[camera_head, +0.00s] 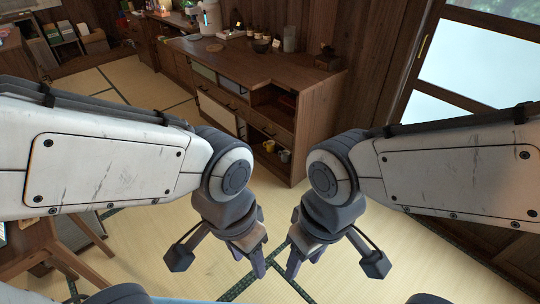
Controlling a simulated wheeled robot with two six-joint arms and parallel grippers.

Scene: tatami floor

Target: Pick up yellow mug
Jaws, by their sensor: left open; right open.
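My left gripper (256,262) points down over the floor in front of the cabinet, open and empty. My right gripper (296,262) is beside it on the right, also pointing down, open and empty. Both grippers are well apart from the mug.
The cabinet top holds a dark bowl (261,45), a grey jar (290,38) and several small bottles. A wooden stool or table (40,248) stands at the lower left. The tatami floor (160,238) before the cabinet is clear. A sliding door (470,60) is at the right.

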